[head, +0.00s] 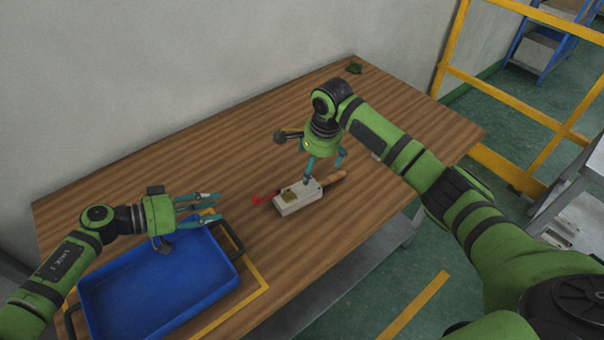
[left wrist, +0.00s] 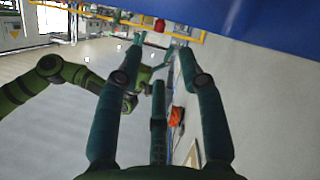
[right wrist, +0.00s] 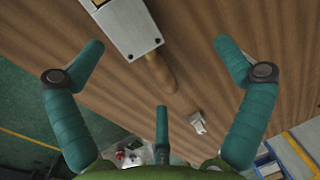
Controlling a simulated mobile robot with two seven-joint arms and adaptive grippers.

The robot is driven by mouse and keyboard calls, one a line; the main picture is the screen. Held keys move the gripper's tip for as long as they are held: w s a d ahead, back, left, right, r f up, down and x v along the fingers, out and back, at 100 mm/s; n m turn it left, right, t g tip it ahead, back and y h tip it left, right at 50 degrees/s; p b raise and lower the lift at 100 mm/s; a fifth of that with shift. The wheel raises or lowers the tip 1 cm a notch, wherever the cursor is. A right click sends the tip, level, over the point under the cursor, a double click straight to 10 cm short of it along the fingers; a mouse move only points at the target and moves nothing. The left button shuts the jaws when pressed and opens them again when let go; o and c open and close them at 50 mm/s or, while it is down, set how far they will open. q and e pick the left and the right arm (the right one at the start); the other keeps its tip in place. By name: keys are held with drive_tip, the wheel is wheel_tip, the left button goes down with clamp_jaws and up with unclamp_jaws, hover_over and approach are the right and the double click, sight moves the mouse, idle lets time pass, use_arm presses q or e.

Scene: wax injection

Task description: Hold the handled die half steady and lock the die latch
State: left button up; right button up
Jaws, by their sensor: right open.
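The die (head: 298,199) is a pale block lying on the table, with a brass-coloured plate on top. A red latch part (head: 262,199) sticks out at its left end and a wooden handle (head: 332,178) at its right end. My right gripper (head: 323,169) is open above the handle end, its fingers pointing down. The right wrist view shows the die (right wrist: 126,28) and handle (right wrist: 160,74) between the spread fingers, not gripped. My left gripper (head: 213,207) is open and empty, left of the latch near the tray's back edge. Whether the latch is locked cannot be told.
A blue tray (head: 160,283) with dark handles stands at the front left, inside yellow tape marks. A small pale object (right wrist: 198,123) lies on the table beyond the handle. A dark green item (head: 354,68) lies at the far corner.

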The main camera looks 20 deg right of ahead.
sight(302, 194)
drive_tip(key=shift+m+g+h, duration=0.3)
drive_tip(key=shift+m+g, duration=0.1)
drive_tip(key=shift+g, duration=0.4)
drive_tip(key=s+a, duration=0.2)
drive_tip(key=a, duration=0.1)
drive_tip(key=s+a, duration=0.1)
drive_tip(key=shift+a+r, duration=0.2)
drive_tip(key=shift+a, duration=0.05)
drive_tip(key=shift+s+f, duration=0.1)
drive_tip(key=shift+f, duration=0.2)
wheel_tip(302, 194, down, 6)
drive_tip(key=shift+f, duration=0.25)
drive_tip(key=shift+c, duration=0.4)
